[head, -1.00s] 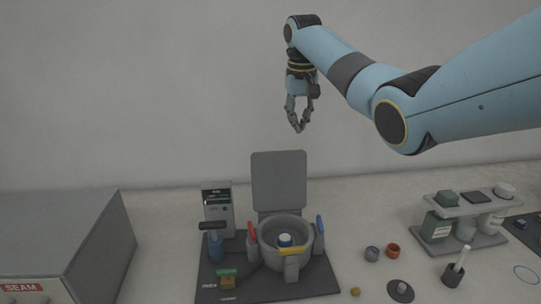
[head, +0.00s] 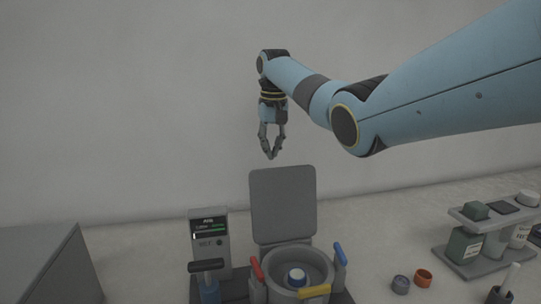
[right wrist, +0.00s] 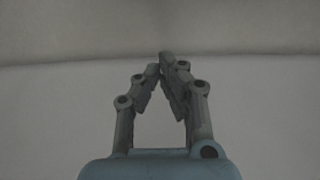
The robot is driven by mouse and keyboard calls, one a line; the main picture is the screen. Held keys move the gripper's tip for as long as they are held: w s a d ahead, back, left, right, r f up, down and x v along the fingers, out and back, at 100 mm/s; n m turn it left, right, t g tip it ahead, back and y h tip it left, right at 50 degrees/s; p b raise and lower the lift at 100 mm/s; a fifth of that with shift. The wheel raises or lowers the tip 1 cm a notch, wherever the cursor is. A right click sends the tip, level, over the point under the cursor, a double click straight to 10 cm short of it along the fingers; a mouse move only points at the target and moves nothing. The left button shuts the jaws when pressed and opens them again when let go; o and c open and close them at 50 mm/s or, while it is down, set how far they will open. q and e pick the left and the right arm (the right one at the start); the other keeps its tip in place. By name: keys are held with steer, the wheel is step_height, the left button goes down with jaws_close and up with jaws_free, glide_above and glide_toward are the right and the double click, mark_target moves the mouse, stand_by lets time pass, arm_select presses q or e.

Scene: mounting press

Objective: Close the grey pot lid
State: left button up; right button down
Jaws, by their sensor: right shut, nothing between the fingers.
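The grey pot lid (head: 283,203) stands upright, hinged open at the back of the round grey pot (head: 325,263) in the head view. The pot is open at the top, and a blue and white round piece (head: 297,277) sits inside it. My right gripper (head: 270,157) points down, above and slightly left of the lid's top edge in the picture, apart from it. Its fingertips meet with nothing between them, as the right wrist view (right wrist: 163,62) also shows. My left gripper is not in view.
Red (head: 257,269), blue (head: 340,254) and yellow (head: 314,291) handles surround the pot. A grey display unit (head: 209,240) stands left of it. A grey box (head: 45,268) is at far left. A shelf with containers (head: 488,216) and small rings (head: 423,278) are right.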

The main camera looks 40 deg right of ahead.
step_height(320, 180, down, 7)
steer(key=s+a+p, duration=0.1)
steer(key=s+p, duration=0.1)
steer(key=p, duration=0.1)
steer(key=shift+s+a, duration=0.25)
steer(key=shift+s, duration=0.1)
steer(key=shift+r, duration=0.1)
steer(key=shift+w, duration=0.1)
stand_by(0.3)
